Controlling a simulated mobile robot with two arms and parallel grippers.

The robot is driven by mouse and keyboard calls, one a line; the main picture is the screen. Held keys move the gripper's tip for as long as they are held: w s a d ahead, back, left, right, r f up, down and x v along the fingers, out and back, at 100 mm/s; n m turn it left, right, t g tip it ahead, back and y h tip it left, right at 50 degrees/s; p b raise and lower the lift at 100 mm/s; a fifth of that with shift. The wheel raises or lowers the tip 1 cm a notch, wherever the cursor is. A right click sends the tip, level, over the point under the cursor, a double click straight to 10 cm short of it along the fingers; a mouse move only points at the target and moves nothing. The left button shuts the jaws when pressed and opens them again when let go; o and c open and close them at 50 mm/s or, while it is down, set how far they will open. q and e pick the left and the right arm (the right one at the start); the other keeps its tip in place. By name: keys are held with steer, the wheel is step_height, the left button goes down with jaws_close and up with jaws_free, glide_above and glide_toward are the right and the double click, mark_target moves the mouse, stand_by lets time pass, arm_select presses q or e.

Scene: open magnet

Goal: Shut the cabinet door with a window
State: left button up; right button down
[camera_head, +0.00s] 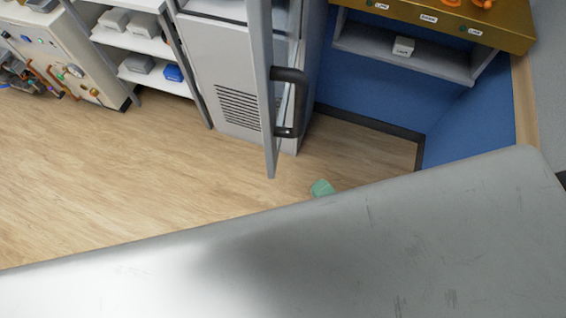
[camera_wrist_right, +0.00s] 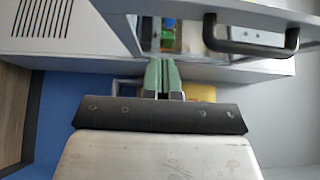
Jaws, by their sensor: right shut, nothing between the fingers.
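The grey cabinet (camera_head: 220,75) stands at the upper middle of the head view, its door (camera_head: 268,140) swung open and seen nearly edge-on. A black bar handle (camera_head: 298,103) is on the door's right side. The handle also shows at the upper right of the wrist view (camera_wrist_right: 250,47). My right gripper (camera_head: 321,187) shows only as a green tip, below and right of the door's lower end; my arm hides the rest. In the wrist view its green fingers (camera_wrist_right: 163,68) are together and empty, left of the handle. Contact with the door cannot be told. My left gripper is out of view.
White shelves (camera_head: 140,35) with boxes and a panel unit (camera_head: 62,55) stand at left. A blue bench with a yellow top (camera_head: 450,22) stands at right of the cabinet. The wooden floor (camera_head: 130,185) at left is clear.

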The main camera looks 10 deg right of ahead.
mark_target(274, 156)
steer(key=w+a+p, duration=0.1)
steer(key=w, duration=0.1)
steer(key=w+a+p, duration=0.1)
steer(key=w+a, duration=0.1)
steer(key=w+a+p, duration=0.1)
steer(key=w+a, duration=0.1)
steer(key=w, duration=0.1)
steer(key=shift+a+r, duration=0.15)
steer(key=shift+a, duration=0.05)
steer(key=shift+w+a, duration=0.1)
steer(key=shift+a, duration=0.3)
